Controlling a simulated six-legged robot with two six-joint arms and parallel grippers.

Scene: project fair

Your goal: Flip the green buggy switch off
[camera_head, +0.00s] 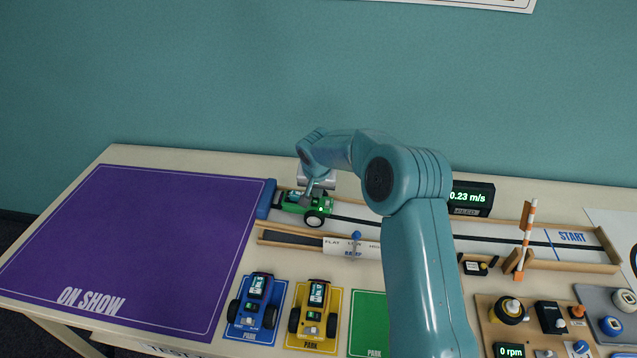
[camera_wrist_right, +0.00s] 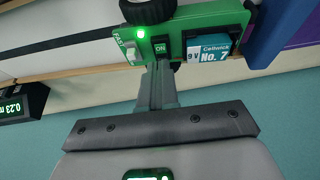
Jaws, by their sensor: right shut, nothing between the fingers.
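The green buggy (camera_head: 318,207) stands at the left end of the track, close to a blue block (camera_head: 266,199). In the right wrist view the buggy (camera_wrist_right: 212,22) has a lit green lamp (camera_wrist_right: 141,33) and a small switch (camera_wrist_right: 160,47) marked ON beside it. A battery (camera_wrist_right: 208,48) labelled Cellnick No. 7 sits right of the switch. My right gripper (camera_head: 309,190) is over the buggy, shut and empty. In the wrist view its fingertips (camera_wrist_right: 163,68) are at the switch's edge; I cannot tell whether they touch. My left gripper is not in view.
A blue buggy (camera_head: 254,307) and a yellow buggy (camera_head: 315,311) stand on park mats in front. An empty green mat (camera_head: 369,325) lies beside them. A speed display (camera_head: 470,198) reads 0.23 m/s behind the track. The purple ON SHOW mat (camera_head: 140,250) is clear.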

